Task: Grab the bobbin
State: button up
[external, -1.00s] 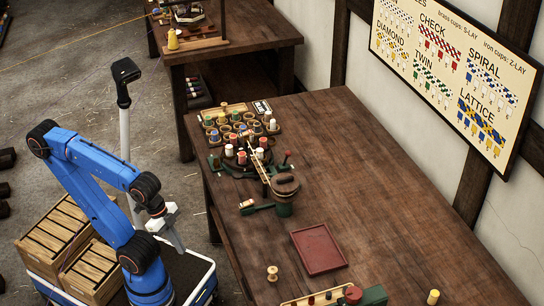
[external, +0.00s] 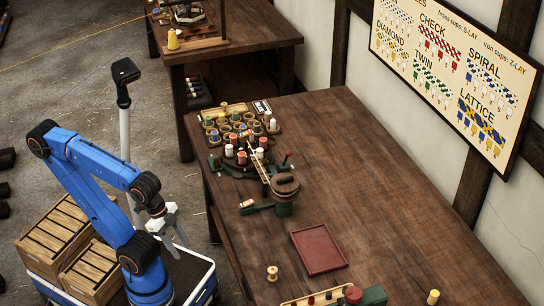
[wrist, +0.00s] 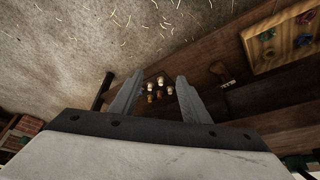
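Several bobbins with coloured or white thread stand in a cup rack (external: 238,106) at the table's far left end. More bobbins, red and white, stand on the green braiding device (external: 240,168) in front of it. A bare wooden spool (external: 272,273) stands alone near the table's front left edge. Which bobbin is meant, I cannot tell. My gripper (external: 181,247) hangs left of the table, beside its edge and apart from all bobbins. In the wrist view its fingers (wrist: 159,77) are spread and empty. Small white and orange bobbins (wrist: 160,89) show far beyond, between the fingers.
A dark red tray (external: 319,250) lies on the table, right of the spool. A yellow-topped peg (external: 433,297) is at the front. The table's right half is mostly clear. Wooden crates (external: 62,240) sit beside my arm.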

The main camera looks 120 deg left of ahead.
jog(key=w+r+m+g+h, duration=0.2)
jog(key=w+r+m, duration=0.4)
jog(key=w+r, duration=0.9)
jog(key=w+a+r+m+h, duration=0.1)
jog(key=w+a+r+m, duration=0.15)
jog(key=w, duration=0.35)
jog(key=w+a+r+m+g, duration=0.1)
jog(key=w+r+m, duration=0.15)
jog(key=w, duration=0.45)
jog(key=w+a+r+m+h, duration=0.1)
jog(key=w+a+r+m, duration=0.1)
jog(key=w+r, duration=0.3)
send_near(273, 268)
jog(key=x, duration=0.5)
jog(key=shift+w+a+f, duration=0.1)
jog(key=shift+w+f, duration=0.05)
jog(key=shift+f, duration=0.05)
jog(key=shift+d+x, duration=0.1)
jog(key=shift+x, duration=1.25)
jog(key=shift+d+x, duration=0.15)
jog(key=shift+x, duration=1.2)
jog(key=shift+r, duration=0.1)
jog(key=c, duration=1.1)
